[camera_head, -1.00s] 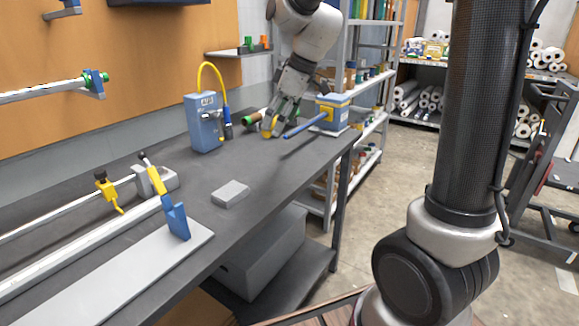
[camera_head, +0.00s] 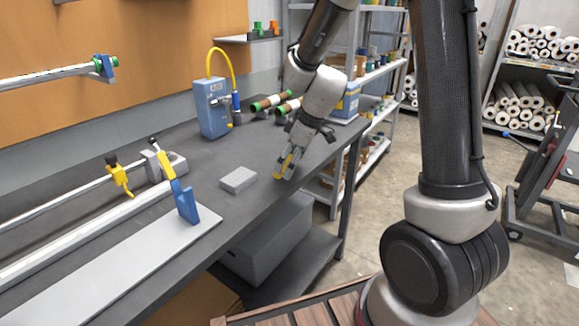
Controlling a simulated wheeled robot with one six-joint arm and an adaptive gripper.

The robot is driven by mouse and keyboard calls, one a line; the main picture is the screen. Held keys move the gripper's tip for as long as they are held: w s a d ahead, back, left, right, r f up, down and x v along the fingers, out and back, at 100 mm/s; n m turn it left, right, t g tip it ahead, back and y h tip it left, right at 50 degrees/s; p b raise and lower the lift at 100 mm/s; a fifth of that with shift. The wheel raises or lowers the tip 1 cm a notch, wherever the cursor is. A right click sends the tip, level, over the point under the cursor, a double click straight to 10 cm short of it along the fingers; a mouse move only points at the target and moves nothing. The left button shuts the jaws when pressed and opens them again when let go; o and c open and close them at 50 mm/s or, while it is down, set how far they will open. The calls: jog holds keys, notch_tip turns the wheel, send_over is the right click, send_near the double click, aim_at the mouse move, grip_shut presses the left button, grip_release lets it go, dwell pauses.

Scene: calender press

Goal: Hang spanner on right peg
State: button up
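I cannot pick out a spanner for certain in the head view, and I cannot make out a pair of hanging pegs. My gripper (camera_head: 286,168) points down over the front right part of the dark bench (camera_head: 262,145), to the right of a grey block (camera_head: 238,180). A yellow part shows at its fingers; I cannot tell whether it belongs to the fingers or to something held. The fingers are too small to show how far apart they are. A blue box (camera_head: 347,101) at the back right of the bench is partly hidden by my arm.
A blue unit (camera_head: 211,107) with a yellow hose stands at the back of the bench. Rolls with green ends (camera_head: 272,101) lie right of it. A rail with a blue-and-yellow lever (camera_head: 186,203) fills the left. Shelves (camera_head: 375,75) stand behind.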

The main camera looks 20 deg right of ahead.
jog(key=shift+f, duration=0.85)
jog(key=shift+f, duration=0.15)
jog(key=o, duration=0.9)
